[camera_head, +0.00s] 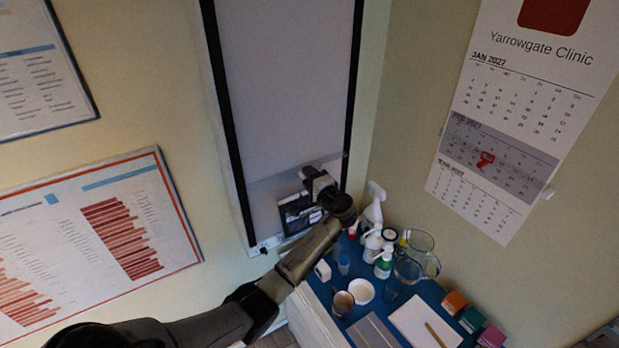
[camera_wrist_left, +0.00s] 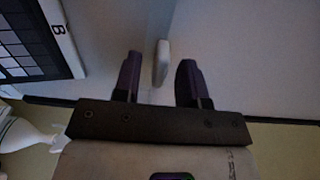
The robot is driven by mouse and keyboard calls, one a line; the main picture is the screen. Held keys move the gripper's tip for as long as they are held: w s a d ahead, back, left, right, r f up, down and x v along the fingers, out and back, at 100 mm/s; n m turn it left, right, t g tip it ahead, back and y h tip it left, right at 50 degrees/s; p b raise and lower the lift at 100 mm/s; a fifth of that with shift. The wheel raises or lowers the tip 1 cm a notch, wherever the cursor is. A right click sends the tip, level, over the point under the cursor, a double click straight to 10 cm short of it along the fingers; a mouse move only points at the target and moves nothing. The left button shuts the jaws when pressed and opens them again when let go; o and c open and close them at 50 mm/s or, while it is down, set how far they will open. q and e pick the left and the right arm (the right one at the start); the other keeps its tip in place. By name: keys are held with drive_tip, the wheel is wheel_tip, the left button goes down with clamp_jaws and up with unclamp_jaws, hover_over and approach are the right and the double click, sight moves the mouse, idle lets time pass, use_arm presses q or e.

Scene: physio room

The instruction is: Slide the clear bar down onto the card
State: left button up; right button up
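The clear bar (camera_head: 275,186) is a faint see-through strip lying across the tall pale wall panel. The card (camera_head: 290,216), dark with white patches, sits low on the panel just below the bar. In the wrist view the card (camera_wrist_left: 28,38) is at upper left, with dark squares and a letter B. My left gripper (camera_head: 313,178) is at the bar, above and right of the card, partly covering both. In the wrist view its fingers (camera_wrist_left: 160,66) are apart, with a small white knob (camera_wrist_left: 162,62) between them and gaps showing on both sides. My right gripper is out of view.
The panel (camera_head: 285,80) has black side rails. Below it, a blue-topped table (camera_head: 325,292) holds spray bottles (camera_head: 372,212), a glass jug (camera_head: 418,262), cups, a white bowl (camera_head: 361,291) and small boxes. A calendar (camera_head: 515,110) hangs on the right wall.

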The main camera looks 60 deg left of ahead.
use_arm(q)
clamp_jaws()
idle(0.3)
idle(0.3)
wheel_tip(320, 180, down, 10)
drive_tip(key=b, duration=0.7)
unclamp_jaws()
